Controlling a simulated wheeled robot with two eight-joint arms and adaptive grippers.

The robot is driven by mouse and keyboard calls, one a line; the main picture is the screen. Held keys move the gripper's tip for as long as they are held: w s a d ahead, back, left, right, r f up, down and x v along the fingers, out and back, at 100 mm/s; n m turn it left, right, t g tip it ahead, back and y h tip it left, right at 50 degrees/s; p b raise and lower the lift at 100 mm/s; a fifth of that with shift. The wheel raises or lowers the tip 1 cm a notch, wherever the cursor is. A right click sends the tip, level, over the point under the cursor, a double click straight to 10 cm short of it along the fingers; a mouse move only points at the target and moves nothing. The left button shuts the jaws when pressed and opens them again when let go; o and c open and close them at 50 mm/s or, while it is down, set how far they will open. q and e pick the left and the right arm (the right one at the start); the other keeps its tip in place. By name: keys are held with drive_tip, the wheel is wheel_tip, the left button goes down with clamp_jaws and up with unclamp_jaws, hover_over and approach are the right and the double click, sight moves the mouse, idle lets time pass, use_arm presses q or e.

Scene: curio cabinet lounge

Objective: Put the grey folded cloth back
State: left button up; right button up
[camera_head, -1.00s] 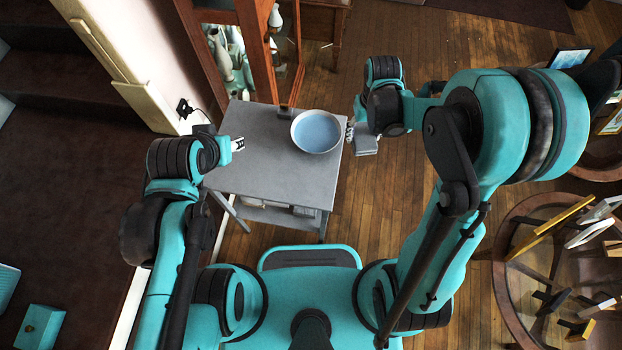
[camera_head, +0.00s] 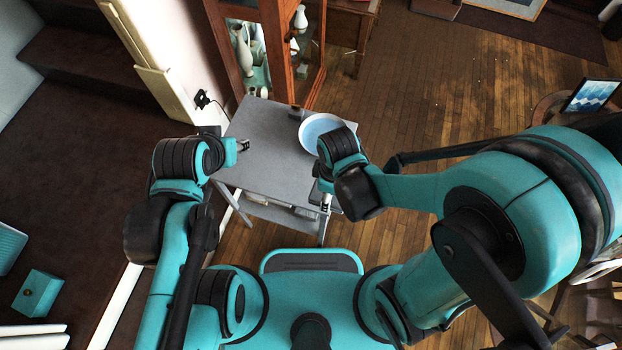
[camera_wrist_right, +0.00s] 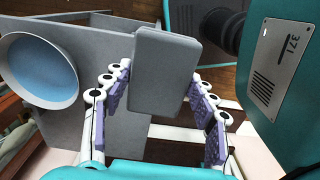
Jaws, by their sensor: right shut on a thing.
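The grey folded cloth (camera_wrist_right: 165,70) is a flat rounded block between the purple-padded fingers of my right gripper (camera_wrist_right: 164,108) in the right wrist view. In the head view my right gripper (camera_head: 326,203) is at the front right edge of the grey table (camera_head: 265,140), and my forearm hides most of the cloth. The wrist view shows the table behind the cloth; I cannot tell whether they touch. My left gripper (camera_head: 243,146) is over the table's left side with nothing visible in it; its finger opening is too small to judge.
A blue-and-white bowl (camera_head: 318,128) stands at the table's back right, close to my right wrist; it also shows in the wrist view (camera_wrist_right: 38,70). A wooden glass cabinet (camera_head: 216,45) with vases stands behind. The table's middle is clear. A lower shelf (camera_head: 268,213) shows underneath.

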drive_tip(key=b, duration=0.4)
hover_over(311, 181)
wheel_tip(311, 181, down, 7)
drive_tip(key=shift+f, duration=0.1)
wheel_tip(311, 181, down, 4)
drive_tip(key=shift+f+b, duration=0.1)
drive_tip(key=shift+b, duration=0.95)
drive_tip(key=shift+f, duration=0.1)
drive_tip(key=o, duration=1.3)
